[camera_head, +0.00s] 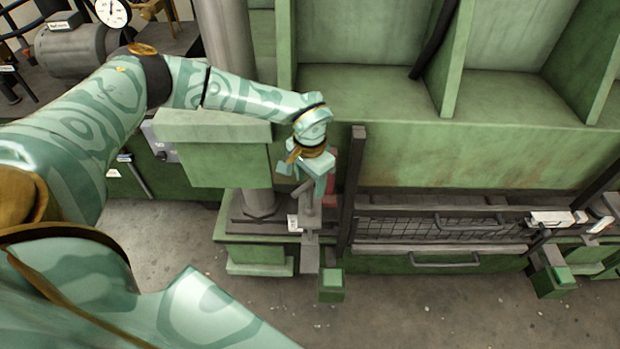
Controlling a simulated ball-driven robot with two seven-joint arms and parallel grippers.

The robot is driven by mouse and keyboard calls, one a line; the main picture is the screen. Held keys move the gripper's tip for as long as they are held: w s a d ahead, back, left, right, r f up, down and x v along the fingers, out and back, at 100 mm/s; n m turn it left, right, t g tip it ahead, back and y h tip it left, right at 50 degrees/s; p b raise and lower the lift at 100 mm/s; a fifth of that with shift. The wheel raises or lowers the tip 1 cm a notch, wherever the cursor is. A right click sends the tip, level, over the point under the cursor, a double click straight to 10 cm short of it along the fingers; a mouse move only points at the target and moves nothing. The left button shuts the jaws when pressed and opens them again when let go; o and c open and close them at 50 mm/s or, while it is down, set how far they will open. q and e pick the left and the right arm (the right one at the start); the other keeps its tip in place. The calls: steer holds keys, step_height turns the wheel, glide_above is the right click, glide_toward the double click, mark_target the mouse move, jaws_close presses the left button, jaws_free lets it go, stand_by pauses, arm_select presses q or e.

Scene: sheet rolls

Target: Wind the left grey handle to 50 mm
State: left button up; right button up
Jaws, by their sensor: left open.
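The left grey handle (310,225) stands at the left end of the green machine, beside a dark upright post. It looks like a narrow crank with a slanted arm and a flat lower part. A small white label sits just left of it. My left gripper (304,176) is open, pointing down at the top of the handle. Its fingers overlap the handle's upper end in the picture; whether they touch it I cannot tell. The wrist hides part of what lies behind. No number on the label is readable. My right gripper is not in view.
A dark post (352,190) rises close to the right of the gripper, and a thick grey column (232,90) stands to the left. A mesh guard (440,228) runs to the right. A similar white-labelled fitting (551,219) is at the far right.

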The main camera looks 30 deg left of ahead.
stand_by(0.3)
arm_select(q)
step_height(320, 180, up, 10)
steer(key=p, duration=0.9)
steer(key=shift+f, duration=0.1)
